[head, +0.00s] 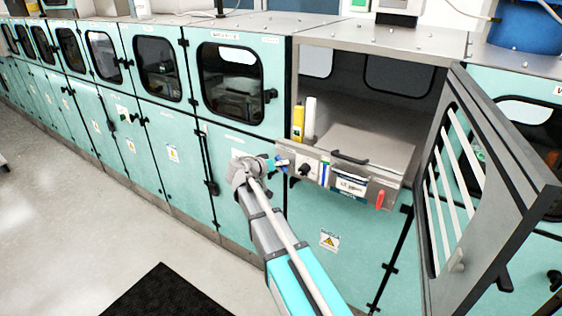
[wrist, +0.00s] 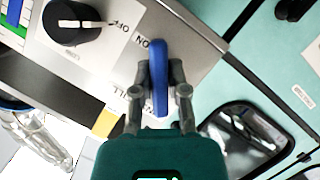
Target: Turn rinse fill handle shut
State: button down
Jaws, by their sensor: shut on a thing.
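The rinse fill handle (wrist: 158,56) is a blue lever on the left part of the grey control panel. In the wrist view it stands lengthwise up the picture, with printed lettering beside it partly covered. My gripper (wrist: 160,88) is shut on it, one finger on each side. In the head view my gripper (head: 277,163) is at the panel's left end, and the handle is small there and mostly hidden. I cannot tell from the lettering whether the valve is open or shut.
A black knob (wrist: 72,22) sits beside the handle on the panel (head: 340,181). A red handle (head: 380,199) is at the panel's right end. The open cabinet door (head: 485,190) stands to the right. Yellow (head: 298,123) and white cylinders stand inside.

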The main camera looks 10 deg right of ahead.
jog(key=m+t+y+p, duration=0.1)
jog(key=m, duration=0.1)
jog(key=shift+s+m, duration=0.15)
jog(key=shift+m, duration=0.15)
jog(key=shift+m+t+y, duration=0.5)
jog(key=shift+m+y, duration=0.5)
jog(key=shift+m, duration=0.2)
jog(key=c, duration=0.6)
grip_release()
jog(key=shift+c, duration=0.2)
jog(key=shift+w, duration=0.2)
